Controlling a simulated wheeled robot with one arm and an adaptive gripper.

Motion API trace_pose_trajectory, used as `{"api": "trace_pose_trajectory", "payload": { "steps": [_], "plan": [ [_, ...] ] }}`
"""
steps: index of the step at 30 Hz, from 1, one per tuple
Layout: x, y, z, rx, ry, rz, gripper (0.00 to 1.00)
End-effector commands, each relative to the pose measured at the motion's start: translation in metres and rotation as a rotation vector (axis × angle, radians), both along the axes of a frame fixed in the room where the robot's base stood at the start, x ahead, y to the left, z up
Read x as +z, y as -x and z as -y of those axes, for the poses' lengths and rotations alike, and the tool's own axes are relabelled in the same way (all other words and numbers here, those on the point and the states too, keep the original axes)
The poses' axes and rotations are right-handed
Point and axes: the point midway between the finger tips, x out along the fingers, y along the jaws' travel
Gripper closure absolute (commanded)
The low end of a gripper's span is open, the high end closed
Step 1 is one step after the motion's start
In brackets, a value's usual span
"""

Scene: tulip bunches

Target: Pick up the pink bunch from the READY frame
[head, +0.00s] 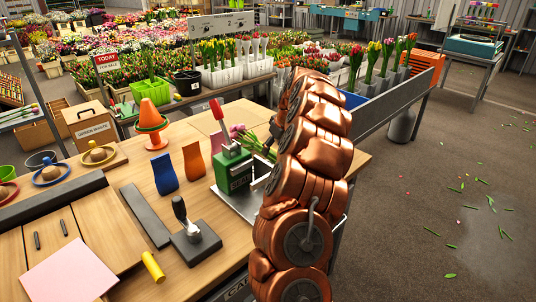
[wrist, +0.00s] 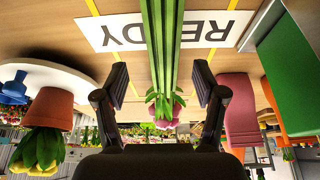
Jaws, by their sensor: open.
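The pink bunch (wrist: 165,108) shows in the wrist view, its long green stems running up the picture between the two fingers of my gripper (wrist: 160,78). The fingers are open, one on each side of the stems, with gaps showing between them and the bunch. The white READY sign (wrist: 110,33) lies upside down in this view on the wooden table, behind the stems, with yellow lines around it. In the head view, pink blooms (head: 237,130) and green stems show beside my arm, which hides my gripper and most of that spot.
In the wrist view, a terracotta pot (wrist: 52,108) with yellow tulips is at left, and a pink-red object (wrist: 238,108) and a green block (wrist: 288,60) are at right. In the head view, a green sealing device (head: 236,170) stands close left of my arm.

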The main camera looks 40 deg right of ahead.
Motion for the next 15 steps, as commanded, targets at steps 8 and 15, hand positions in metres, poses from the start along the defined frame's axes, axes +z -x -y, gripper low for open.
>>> {"api": "trace_pose_trajectory", "payload": {
  "steps": [8,15],
  "plan": [
    [-0.034,-0.016,-0.005,0.001,-0.004,-0.005,0.30],
    [-0.043,-0.020,-0.005,0.001,-0.003,-0.003,0.30]
  ]
}}
